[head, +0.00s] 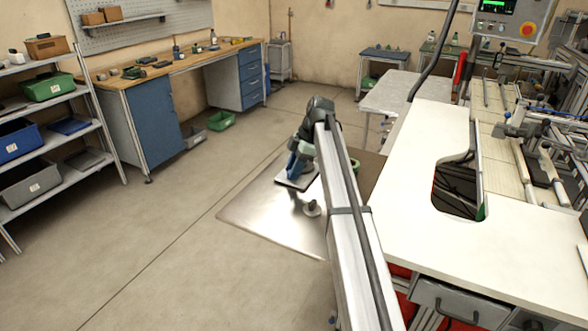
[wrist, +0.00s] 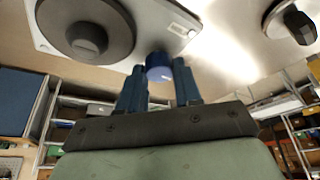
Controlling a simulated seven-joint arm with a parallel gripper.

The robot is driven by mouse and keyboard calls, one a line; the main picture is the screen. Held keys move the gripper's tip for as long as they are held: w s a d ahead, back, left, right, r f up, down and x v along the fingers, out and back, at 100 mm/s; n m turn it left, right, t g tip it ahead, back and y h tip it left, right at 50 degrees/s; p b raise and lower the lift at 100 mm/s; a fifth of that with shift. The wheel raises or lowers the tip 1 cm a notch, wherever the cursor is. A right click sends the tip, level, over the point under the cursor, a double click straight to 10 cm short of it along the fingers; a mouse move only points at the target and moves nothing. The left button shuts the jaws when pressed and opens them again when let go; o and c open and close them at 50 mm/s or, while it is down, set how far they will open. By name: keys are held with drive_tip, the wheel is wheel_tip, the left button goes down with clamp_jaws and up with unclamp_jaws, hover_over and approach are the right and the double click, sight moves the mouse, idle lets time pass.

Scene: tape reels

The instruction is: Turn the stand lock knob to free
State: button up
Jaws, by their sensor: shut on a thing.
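A blue knob (wrist: 158,66) with a small white mark on its side shows in the wrist view. It sits at the edge of a light grey plate (wrist: 165,14), beside a large dark round disc (wrist: 86,28). My gripper (wrist: 158,72) has its two blue fingers on either side of the knob and is shut on it. I cannot tell how far the knob is turned. In the head view, my gripper (head: 298,163) is low over the stand's flat plate (head: 296,182). The knob is too small or hidden to make out there.
A small round-topped piece (head: 309,208) stands near the plate over a shiny metal floor sheet (head: 262,207). A white worktop (head: 425,190) with a cutout is close on the right. A blue-and-wood workbench (head: 160,120) and shelves stand left, with open floor between.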

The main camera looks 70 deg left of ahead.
drive_tip(key=shift+n, duration=0.4)
drive_tip(key=o, duration=1)
drive_tip(key=shift+o, duration=0.2)
drive_tip(key=v, duration=1.3)
drive_tip(key=shift+a+r, duration=0.2)
drive_tip(key=shift+r, duration=0.15)
drive_tip(key=shift+w, duration=0.15)
